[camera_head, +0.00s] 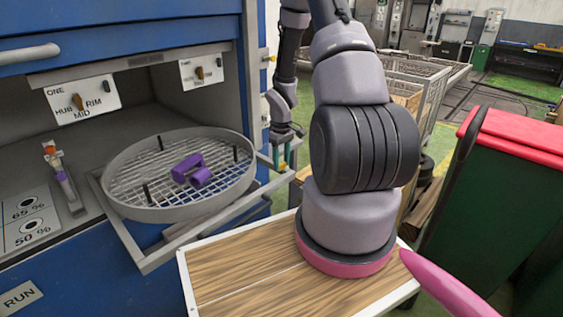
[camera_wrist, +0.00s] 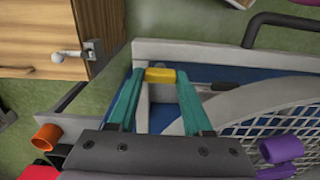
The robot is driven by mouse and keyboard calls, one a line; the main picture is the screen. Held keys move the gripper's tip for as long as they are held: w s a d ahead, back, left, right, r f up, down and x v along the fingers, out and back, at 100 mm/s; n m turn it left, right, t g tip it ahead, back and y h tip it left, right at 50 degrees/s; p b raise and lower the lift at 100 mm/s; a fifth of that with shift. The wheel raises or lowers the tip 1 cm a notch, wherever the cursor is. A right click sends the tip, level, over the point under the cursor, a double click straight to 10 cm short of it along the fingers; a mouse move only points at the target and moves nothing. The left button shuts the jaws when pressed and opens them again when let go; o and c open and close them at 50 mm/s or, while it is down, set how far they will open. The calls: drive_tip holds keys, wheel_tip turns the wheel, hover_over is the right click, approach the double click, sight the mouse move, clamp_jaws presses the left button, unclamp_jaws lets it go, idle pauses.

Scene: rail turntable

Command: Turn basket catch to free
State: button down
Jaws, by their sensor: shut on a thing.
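The round grey mesh basket (camera_head: 240,188) sits in a pulled-out grey frame (camera_head: 128,240) on the blue cabinet. A purple piece (camera_head: 192,170) lies in it and also shows in the wrist view (camera_wrist: 280,149). A small yellow tab (camera_wrist: 161,76), which looks like the basket catch, is at the frame's corner in the wrist view. My gripper (camera_wrist: 160,84) has teal fingers on either side of the yellow tab and is shut on it. In the head view my gripper (camera_head: 281,153) is at the frame's right side. The catch's marking cannot be read.
A wood-topped table (camera_head: 240,275) stands in front, under my arm. A green bin with a red lid (camera_head: 515,130) is at the right. The cabinet has a HUB/MID/RIM dial (camera_head: 80,100) and a lever (camera_head: 60,175). Wire cages (camera_head: 425,85) stand behind.

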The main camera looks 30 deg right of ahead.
sight(282, 164)
drive_tip(key=shift+n, duration=0.3)
drive_tip(key=shift+c, duration=1.6)
unclamp_jaws()
wheel_tip(282, 164, up, 11)
